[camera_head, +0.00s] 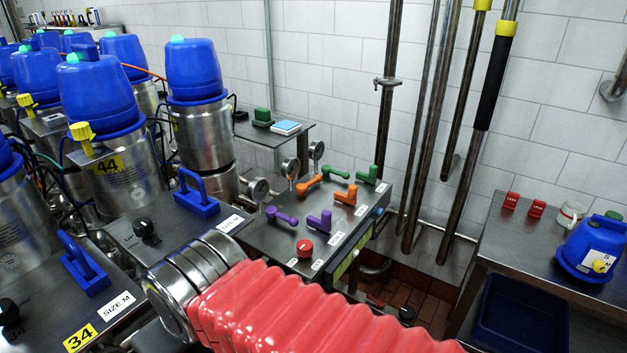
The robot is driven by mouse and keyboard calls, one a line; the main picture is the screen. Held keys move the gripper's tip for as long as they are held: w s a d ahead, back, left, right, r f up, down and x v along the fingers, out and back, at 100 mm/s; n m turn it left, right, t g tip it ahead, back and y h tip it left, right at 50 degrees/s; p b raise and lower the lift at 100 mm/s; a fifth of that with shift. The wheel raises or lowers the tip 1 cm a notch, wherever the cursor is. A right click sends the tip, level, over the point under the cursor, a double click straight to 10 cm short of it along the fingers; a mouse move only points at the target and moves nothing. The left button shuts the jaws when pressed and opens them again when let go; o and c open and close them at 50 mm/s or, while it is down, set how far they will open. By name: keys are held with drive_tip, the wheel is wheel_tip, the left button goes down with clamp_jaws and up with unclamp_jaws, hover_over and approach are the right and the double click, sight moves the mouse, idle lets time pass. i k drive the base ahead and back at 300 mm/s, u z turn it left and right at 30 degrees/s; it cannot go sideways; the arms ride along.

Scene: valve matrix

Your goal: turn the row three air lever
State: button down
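A grey metal valve panel (262,240) stands in the middle, with coloured levers in rows. Two purple levers, left (281,216) and right (319,222), sit nearest the red knob (304,248). Behind them are two orange levers, left (308,185) and right (346,193). Farthest back are two green levers, left (336,172) and right (367,174). White labels (336,239) lie along the panel's right edge, too small to read, so I cannot tell which lever is air. My arm, in a pink ribbed sleeve, crosses the foreground. My gripper does not show.
Pressure gauges (258,189) stand along the panel's left and back sides. Blue-topped metal canisters (195,105) and blue handles (192,195) fill the left. Dark vertical pipes (386,110) run behind the panel. A metal table (500,240) stands at the right.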

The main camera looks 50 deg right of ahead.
sight(302, 189)
drive_tip(key=u, duration=0.05)
drive_tip(key=k, duration=1.05)
drive_tip(key=z, duration=0.6)
drive_tip(key=i, duration=1)
drive_tip(key=z, duration=0.1)
